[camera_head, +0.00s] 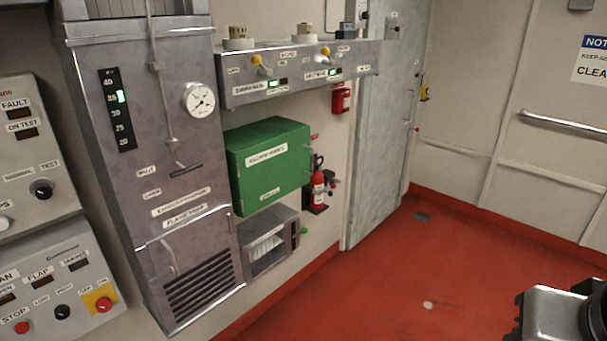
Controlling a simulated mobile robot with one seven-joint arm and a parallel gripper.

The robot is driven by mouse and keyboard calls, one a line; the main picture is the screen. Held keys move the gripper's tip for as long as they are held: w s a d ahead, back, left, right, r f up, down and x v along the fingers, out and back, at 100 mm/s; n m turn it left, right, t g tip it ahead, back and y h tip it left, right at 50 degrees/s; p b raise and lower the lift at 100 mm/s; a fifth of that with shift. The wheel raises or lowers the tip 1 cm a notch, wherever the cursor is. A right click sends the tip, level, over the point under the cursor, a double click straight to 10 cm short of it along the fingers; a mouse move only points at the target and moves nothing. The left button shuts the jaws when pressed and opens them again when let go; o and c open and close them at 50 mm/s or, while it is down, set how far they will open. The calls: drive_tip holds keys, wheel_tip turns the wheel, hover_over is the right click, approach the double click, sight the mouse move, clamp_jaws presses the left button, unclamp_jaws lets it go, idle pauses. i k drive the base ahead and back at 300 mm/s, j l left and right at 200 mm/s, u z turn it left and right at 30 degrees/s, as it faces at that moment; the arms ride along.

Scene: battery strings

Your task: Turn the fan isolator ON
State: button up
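A grey control panel (60,318) at the lower left edge carries labels that seem to read FAN and FLAP. On it, a red rotary knob on a yellow plate (102,303) looks like an isolator switch. Its label is too small to read surely, and I cannot tell its position. Part of the panel is cut off by the picture edge. A grey and black part at the lower right looks like my arm, far from the panel. No gripper fingers show.
A tall grey cabinet (150,110) with a gauge (199,100) stands right of the panel. The red floor (390,270) is mostly clear. A handrail (565,124) runs along the right wall.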

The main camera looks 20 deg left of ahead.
sight(104, 305)
drive_tip(key=u, duration=2.8)
drive_tip(key=i+z, duration=0.15)
drive_tip(key=z, duration=0.35)
drive_tip(key=i+j+z, duration=0.1)
drive_tip(key=z, duration=0.4)
drive_tip(key=j+z, duration=0.25)
drive_tip(key=z, duration=0.2)
drive_tip(key=i+j+z, duration=0.15)
drive_tip(key=j, duration=0.2)
drive_tip(key=i+j+z, duration=0.2)
drive_tip(key=j, duration=0.15)
drive_tip(key=j+z, duration=0.15)
drive_tip(key=j, duration=0.7)
drive_tip(key=i+j, duration=0.1)
drive_tip(key=j, duration=0.35)
drive_tip(key=i+z, duration=0.05)
